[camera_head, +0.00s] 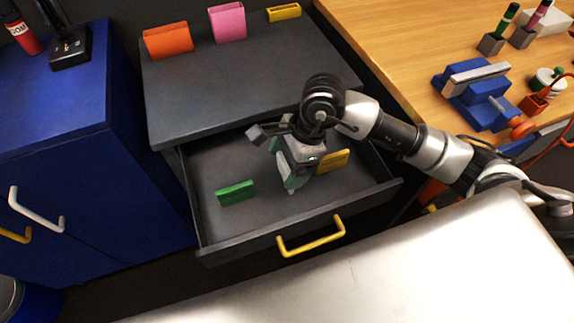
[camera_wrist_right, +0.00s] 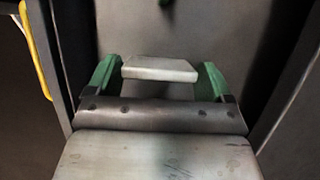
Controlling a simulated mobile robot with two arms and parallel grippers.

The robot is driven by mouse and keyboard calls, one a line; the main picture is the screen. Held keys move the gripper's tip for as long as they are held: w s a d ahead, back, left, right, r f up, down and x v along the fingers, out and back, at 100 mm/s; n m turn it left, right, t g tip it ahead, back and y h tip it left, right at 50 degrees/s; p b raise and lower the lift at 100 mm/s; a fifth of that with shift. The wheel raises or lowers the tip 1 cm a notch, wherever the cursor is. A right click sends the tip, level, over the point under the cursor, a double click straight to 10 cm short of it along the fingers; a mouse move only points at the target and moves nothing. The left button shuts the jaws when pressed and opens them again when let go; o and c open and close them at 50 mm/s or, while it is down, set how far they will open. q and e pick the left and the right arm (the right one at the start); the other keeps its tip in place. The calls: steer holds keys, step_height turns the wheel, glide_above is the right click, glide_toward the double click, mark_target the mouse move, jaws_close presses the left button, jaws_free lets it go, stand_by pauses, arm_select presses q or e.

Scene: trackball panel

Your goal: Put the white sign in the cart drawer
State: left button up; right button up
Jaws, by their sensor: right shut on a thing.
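The cart drawer (camera_head: 212,222) is pulled open, with a yellow handle (camera_head: 311,238) on its front. My right gripper (camera_head: 288,176) reaches down into the space over the open drawer. It is shut on the white sign (camera_wrist_right: 160,68), which shows between the green fingertips (camera_wrist_right: 159,78) in the right wrist view. In the head view the sign is mostly hidden by the gripper, and I cannot tell whether it touches the drawer floor. A green sign (camera_head: 236,193) stands in the drawer to the left, and a yellow sign (camera_head: 332,161) to the right. My left gripper is not in view.
The cart top (camera_head: 222,90) holds an orange sign (camera_head: 167,40), a pink sign (camera_head: 228,23) and a yellow sign (camera_head: 284,12). A blue cabinet (camera_head: 85,180) stands left. A wooden table (camera_head: 420,40) with several tools stands right. The drawer's front left floor is clear.

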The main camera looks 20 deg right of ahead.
steer(key=shift+f, duration=0.95)
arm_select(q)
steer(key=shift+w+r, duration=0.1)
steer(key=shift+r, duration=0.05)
arm_select(e)
steer(key=shift+f, duration=0.1)
steer(key=o, duration=0.8)
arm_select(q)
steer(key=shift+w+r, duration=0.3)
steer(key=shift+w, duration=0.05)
